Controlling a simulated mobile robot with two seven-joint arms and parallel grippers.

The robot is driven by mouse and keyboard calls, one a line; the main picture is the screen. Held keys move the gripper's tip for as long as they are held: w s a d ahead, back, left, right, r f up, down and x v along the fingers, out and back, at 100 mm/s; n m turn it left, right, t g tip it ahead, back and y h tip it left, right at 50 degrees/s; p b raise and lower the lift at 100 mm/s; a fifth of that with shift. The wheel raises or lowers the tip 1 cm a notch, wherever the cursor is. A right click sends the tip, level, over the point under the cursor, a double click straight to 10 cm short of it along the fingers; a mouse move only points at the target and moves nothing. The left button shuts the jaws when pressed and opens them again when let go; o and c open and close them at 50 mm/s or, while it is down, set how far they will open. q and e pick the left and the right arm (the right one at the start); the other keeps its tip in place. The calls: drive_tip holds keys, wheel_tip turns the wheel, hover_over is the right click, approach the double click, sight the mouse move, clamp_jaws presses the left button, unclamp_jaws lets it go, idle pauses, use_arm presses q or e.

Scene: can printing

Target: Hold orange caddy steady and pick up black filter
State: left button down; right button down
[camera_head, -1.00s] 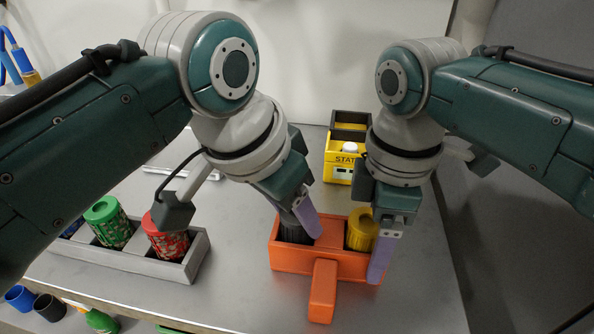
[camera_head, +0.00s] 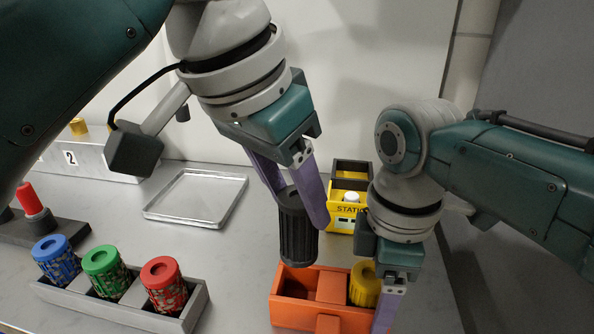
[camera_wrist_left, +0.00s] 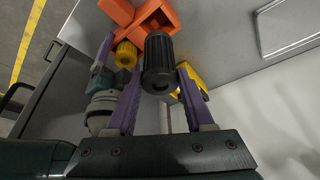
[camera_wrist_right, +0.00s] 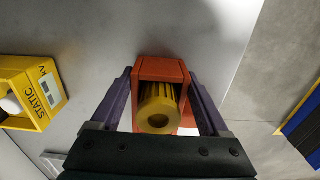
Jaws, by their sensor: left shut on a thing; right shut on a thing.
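The black filter (camera_head: 298,228) is a ribbed dark cylinder. My left gripper (camera_head: 300,205) is shut on it and holds it upright above the orange caddy (camera_head: 302,316). The filter also shows between the purple fingers in the left wrist view (camera_wrist_left: 158,65). The caddy's left compartment is empty, and a yellow filter (camera_head: 362,285) stands in its right compartment. My right gripper (camera_head: 385,305) is shut on the caddy's right end. In the right wrist view its fingers lie along both sides of the caddy (camera_wrist_right: 162,69), with the yellow filter (camera_wrist_right: 158,108) between them.
A yellow box marked STATIC (camera_head: 345,212) stands behind the caddy. A grey tray (camera_head: 190,318) at left holds blue, green and red cans. An empty metal tray (camera_head: 197,198) lies behind it. Bare table lies between the grey tray and the caddy.

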unclamp_jaws()
